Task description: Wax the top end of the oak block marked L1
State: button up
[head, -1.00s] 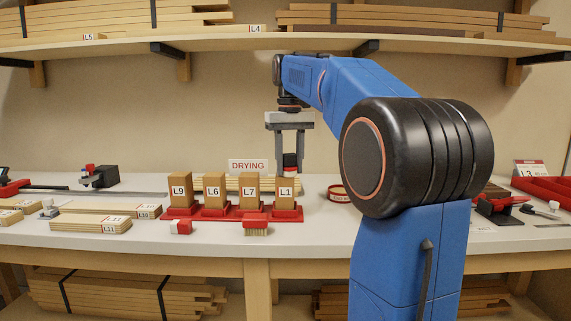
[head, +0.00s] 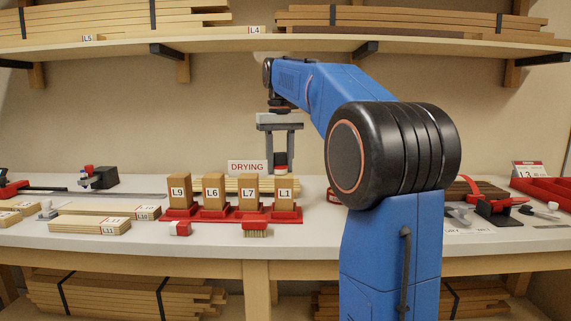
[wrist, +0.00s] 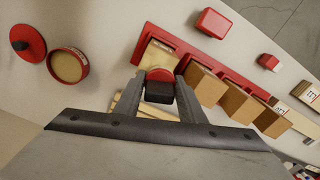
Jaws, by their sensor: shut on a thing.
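The oak block marked L1 (head: 286,190) stands upright at the right end of a row of oak blocks in a red stand (head: 290,214). In the wrist view, L1's pale top (wrist: 157,56) faces up, partly hidden by the held thing. My gripper (head: 281,158) is shut on a small black-and-red applicator (wrist: 160,92), pale at its lower end in the head view. It hangs over the L1 end of the row, apparently above and behind the block. An open round red tin (wrist: 68,66) with yellowish contents is to the right of L1 in the head view.
Blocks L7 (head: 249,190), L6 (head: 214,190) and L9 (head: 179,190) stand left of L1. A DRYING sign (head: 248,167) and pale boards are behind. A red brush (head: 255,227) lies in front. The red lid (wrist: 27,45) is beside the tin.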

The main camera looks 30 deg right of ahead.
aim_at(289, 177)
jog(key=shift+s+d+f, duration=0.1)
jog(key=shift+s+d, duration=0.05)
jog(key=shift+s, duration=0.8)
jog(key=shift+s+d, duration=0.15)
jog(key=shift+s, duration=0.75)
jog(key=shift+w+a, duration=0.75)
jog(key=shift+a, duration=0.3)
jog(key=shift+w+d+r, duration=0.1)
jog(key=shift+w+d, duration=0.1)
jog(key=shift+d, duration=0.7)
jog(key=shift+w+d+r, duration=0.1)
jog(key=shift+w+d, duration=0.1)
jog(key=shift+d, duration=0.7)
jog(key=shift+s+a+f, duration=0.1)
jog(key=shift+s+a, duration=0.15)
jog(key=shift+a, duration=0.65)
jog(key=shift+r, duration=3)
jog(key=shift+r, duration=1.5)
